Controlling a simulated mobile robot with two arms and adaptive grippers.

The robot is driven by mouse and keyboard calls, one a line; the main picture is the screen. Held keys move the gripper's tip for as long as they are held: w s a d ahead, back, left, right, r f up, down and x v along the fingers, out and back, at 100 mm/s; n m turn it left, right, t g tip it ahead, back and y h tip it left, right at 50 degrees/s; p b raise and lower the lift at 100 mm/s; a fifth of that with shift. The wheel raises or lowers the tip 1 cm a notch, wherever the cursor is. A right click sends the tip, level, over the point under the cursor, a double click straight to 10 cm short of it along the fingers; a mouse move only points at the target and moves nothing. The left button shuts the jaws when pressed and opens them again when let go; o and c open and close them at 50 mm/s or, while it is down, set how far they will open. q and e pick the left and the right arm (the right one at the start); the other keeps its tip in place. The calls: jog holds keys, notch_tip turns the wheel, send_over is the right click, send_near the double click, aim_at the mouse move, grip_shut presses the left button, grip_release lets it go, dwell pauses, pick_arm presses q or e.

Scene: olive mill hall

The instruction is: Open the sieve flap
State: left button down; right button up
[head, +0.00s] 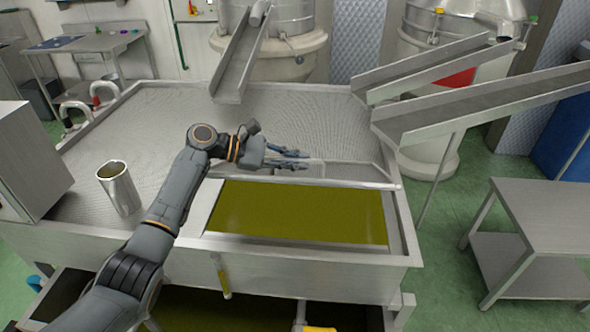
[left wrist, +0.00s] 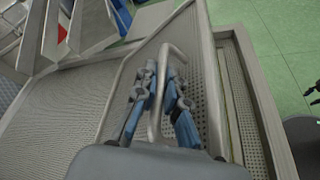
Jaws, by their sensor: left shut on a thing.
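The sieve flap (head: 350,172) is a grey metal panel at the back edge of the open basin of green-gold oil (head: 300,210). In the left wrist view the flap (left wrist: 204,75) shows as a perforated plate with a pale rim, and a bent metal bar handle (left wrist: 155,122) stands out from it. My left gripper (head: 302,160) is at the flap, with its blue fingers (left wrist: 160,82) on both sides of the handle, shut on it. The flap's exact tilt is hard to tell.
A metal cup (head: 119,190) stands on the perforated tank top (head: 150,120) left of my arm. Metal chutes (head: 243,60) (head: 480,105) reach over the tank's back and right edges. A steel side table (head: 540,215) stands at the right, with green floor between.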

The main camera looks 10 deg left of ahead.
pick_arm(q)
jog(key=shift+w+r+n+p, duration=0.45)
jog(key=shift+w+r, duration=0.6)
jog(key=shift+r, duration=0.3)
jog(key=shift+g, duration=0.3)
